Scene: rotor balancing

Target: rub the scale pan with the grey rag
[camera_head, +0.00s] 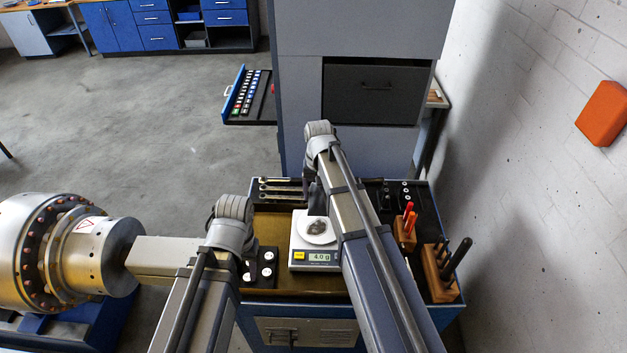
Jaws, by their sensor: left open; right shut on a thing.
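The scale (299,244) stands on the bench top, and its display reads about 4.0. Its round white pan (328,238) has a small dark grey-brown patch (316,227) on it; I cannot tell whether this is rag or a smudge. My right gripper (317,206) points down just behind the patch, partly hidden by my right arm. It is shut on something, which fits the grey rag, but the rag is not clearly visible. My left gripper (247,268) is open and low, left of the scale, mostly hidden by its own arm.
A black block with white discs (267,268) lies left of the scale. Tools lie in a tray (282,189) at the back. Wooden holders with red-handled (405,232) and black-handled tools (440,270) stand at the right. A large metal rotor (60,250) is at the left.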

